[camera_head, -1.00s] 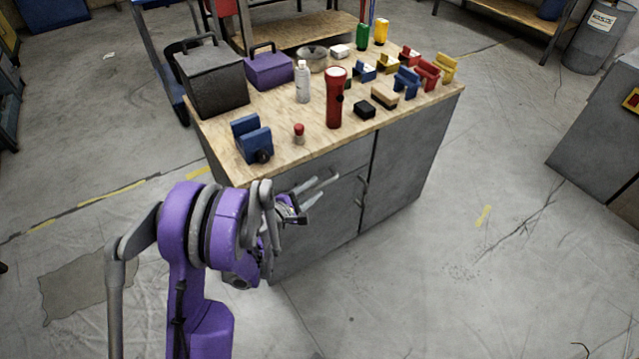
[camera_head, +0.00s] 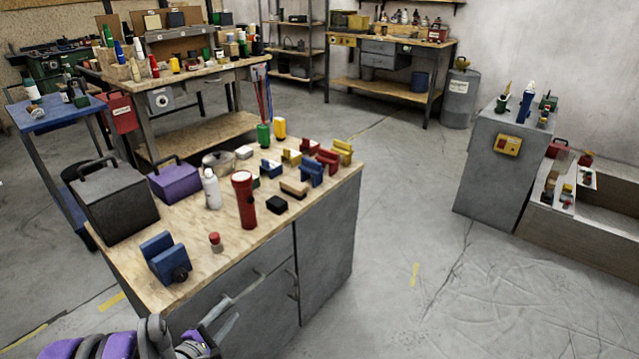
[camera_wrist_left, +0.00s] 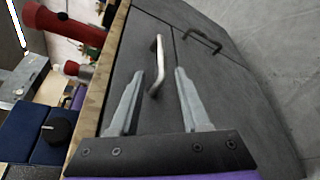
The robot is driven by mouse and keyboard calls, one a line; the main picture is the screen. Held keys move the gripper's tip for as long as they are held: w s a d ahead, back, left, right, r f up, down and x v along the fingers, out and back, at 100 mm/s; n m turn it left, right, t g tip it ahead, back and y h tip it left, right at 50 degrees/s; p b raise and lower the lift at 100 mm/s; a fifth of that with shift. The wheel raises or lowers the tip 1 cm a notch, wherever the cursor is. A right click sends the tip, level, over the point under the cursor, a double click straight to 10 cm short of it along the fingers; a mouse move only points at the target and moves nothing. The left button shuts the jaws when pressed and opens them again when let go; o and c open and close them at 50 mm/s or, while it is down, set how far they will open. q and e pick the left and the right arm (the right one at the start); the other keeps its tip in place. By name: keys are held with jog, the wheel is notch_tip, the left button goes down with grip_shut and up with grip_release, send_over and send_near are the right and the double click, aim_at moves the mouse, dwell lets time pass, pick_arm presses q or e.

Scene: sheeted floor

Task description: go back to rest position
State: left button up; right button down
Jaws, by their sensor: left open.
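My left gripper (camera_head: 222,318) shows at the bottom of the head view, in front of the grey cabinet under the workbench. In the left wrist view its two grey fingers (camera_wrist_left: 156,103) stand apart with nothing held between them. Beyond them are the cabinet's dark front and a metal door handle (camera_wrist_left: 156,66). The fingers appear clear of the handle, though the exact gap is hard to judge. Only part of my purple left arm is in the head view. My right gripper is in neither view.
The workbench (camera_head: 226,240) holds a black toolbox (camera_head: 117,205), a purple toolbox (camera_head: 174,182), a red flashlight (camera_head: 244,200), a white bottle (camera_head: 211,188), a blue vise-like block (camera_head: 163,258) and several small coloured blocks. Open floor (camera_head: 400,270) lies right of it, before a grey cabinet (camera_head: 490,170).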

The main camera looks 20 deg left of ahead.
pick_arm(q)
jog(key=s+d+r+m+g+h, duration=0.1)
jog(key=s+d+m+g+h, duration=0.2)
jog(key=d+m, duration=0.5)
jog(key=s+d+r+m+g, duration=0.1)
jog(key=s+d+m+g, duration=0.3)
jog(key=d, duration=0.6)
jog(key=s+d+m+g+y, duration=0.2)
jog(key=s+m+g+y, duration=0.2)
jog(key=s+m, duration=0.9)
notch_tip(320, 180, up, 26)
jog(key=n+p, duration=0.1)
jog(key=p, duration=2.1)
jog(key=shift+w+r+t, duration=0.15)
jog(key=shift+r+t, duration=0.05)
jog(key=shift+t, duration=0.2)
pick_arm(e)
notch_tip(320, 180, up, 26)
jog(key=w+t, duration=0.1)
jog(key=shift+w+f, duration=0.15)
